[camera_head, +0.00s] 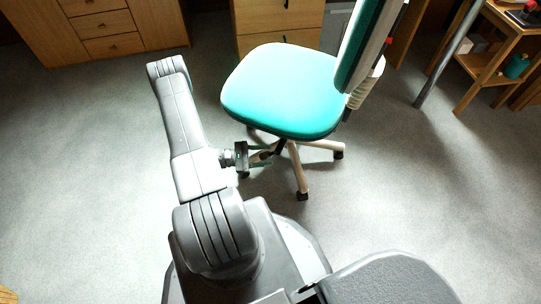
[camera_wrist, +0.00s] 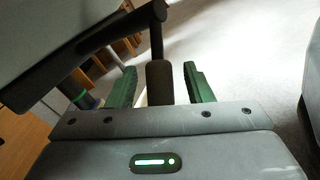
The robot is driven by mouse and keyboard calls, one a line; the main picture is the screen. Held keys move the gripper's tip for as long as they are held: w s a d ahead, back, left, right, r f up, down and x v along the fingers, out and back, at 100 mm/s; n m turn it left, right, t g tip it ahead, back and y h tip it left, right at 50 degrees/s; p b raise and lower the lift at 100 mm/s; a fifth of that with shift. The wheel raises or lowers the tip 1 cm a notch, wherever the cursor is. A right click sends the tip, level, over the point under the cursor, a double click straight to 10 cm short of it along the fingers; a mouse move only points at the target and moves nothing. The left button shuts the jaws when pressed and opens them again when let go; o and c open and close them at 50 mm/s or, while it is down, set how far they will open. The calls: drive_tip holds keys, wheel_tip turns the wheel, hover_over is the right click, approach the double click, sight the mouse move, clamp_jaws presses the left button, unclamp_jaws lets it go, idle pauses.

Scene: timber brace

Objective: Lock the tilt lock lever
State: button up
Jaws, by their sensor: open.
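The office chair with a teal seat (camera_head: 285,88) stands in front of my arm, its pale backrest side to the right. In the wrist view the underside of the seat (camera_wrist: 50,28) fills the upper left. A black bar runs from under it to a rod ending in a thick dark grip, which looks like the tilt lock lever (camera_wrist: 159,84). My gripper (camera_wrist: 160,68) is open, with one green finger on each side of that grip. Gaps show between the grip and both fingers. In the head view my gripper (camera_head: 265,158) is at the seat's lower front edge; the lever is hard to make out there.
The chair's pale star base (camera_head: 297,170) with black casters stands on grey carpet just beyond my gripper. Wooden drawers (camera_head: 108,32) stand behind, and a wooden shelf table (camera_head: 497,55) and grey pole (camera_head: 446,52) are at the right. The carpet (camera_head: 430,175) at the right is clear.

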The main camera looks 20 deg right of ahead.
drive_tip(key=shift+x, duration=1.25)
clamp_jaws()
